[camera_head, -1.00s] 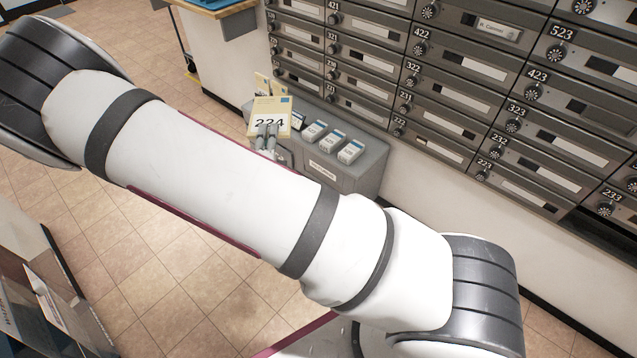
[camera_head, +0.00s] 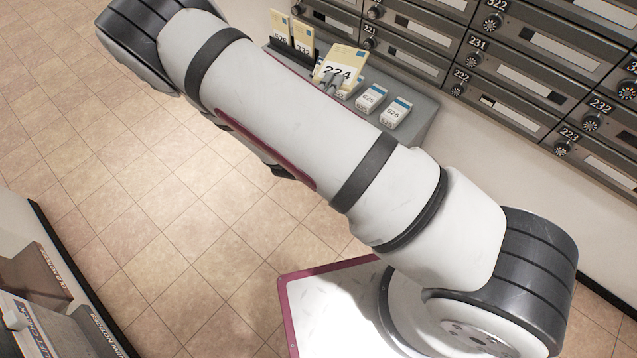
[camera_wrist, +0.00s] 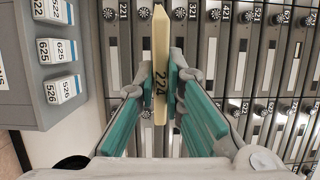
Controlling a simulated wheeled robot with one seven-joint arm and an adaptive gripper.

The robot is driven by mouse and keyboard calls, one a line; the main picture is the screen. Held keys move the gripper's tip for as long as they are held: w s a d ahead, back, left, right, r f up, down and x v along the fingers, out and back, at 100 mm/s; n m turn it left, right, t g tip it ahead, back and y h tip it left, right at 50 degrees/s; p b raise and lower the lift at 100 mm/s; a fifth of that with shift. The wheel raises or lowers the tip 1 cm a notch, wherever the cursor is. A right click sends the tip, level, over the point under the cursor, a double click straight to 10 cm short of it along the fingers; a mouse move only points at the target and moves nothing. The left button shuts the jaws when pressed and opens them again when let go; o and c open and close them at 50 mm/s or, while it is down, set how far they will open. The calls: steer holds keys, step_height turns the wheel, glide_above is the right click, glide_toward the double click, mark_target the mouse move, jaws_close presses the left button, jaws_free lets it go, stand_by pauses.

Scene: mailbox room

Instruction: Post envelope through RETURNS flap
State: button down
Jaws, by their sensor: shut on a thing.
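My gripper (camera_wrist: 161,90) is shut on a cream envelope (camera_wrist: 160,45) marked 224, seen edge-on between the teal-padded fingers in the wrist view. In the head view the envelope (camera_head: 341,66) shows its 224 face, held tilted above a grey counter (camera_head: 423,110). My gripper's fingertips (camera_head: 333,82) show just below it, and my arm hides the rest of the gripper. No flap marked RETURNS can be made out in either current view.
Envelopes (camera_head: 302,38) stand upright at the counter's left end. White numbered boxes (camera_head: 397,112) sit on the counter, close to the held envelope. A wall of numbered mailboxes (camera_head: 520,75) rises behind. Another unit (camera_head: 45,290) stands at the lower left, with open tiled floor (camera_head: 150,200) between.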

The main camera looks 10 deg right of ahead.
steer(key=a+f+m+g+h+b, duration=0.2)
steer(key=f+b, duration=1.1)
steer(key=f, duration=1)
steer(key=a+f+m+g+h+b, duration=0.1)
steer(key=f+m+g+h+b, duration=0.1)
steer(key=f+b, duration=1.65)
steer(key=w+d+f+p, duration=0.5)
steer(key=w+d, duration=0.1)
steer(key=d, duration=0.2)
steer(key=shift+f, duration=0.15)
steer(key=shift+d, duration=0.1)
steer(key=shift+x, duration=5.65)
steer(key=c, duration=2.1)
jaws_free()
steer(key=shift+d, duration=0.15)
steer(key=o, duration=0.5)
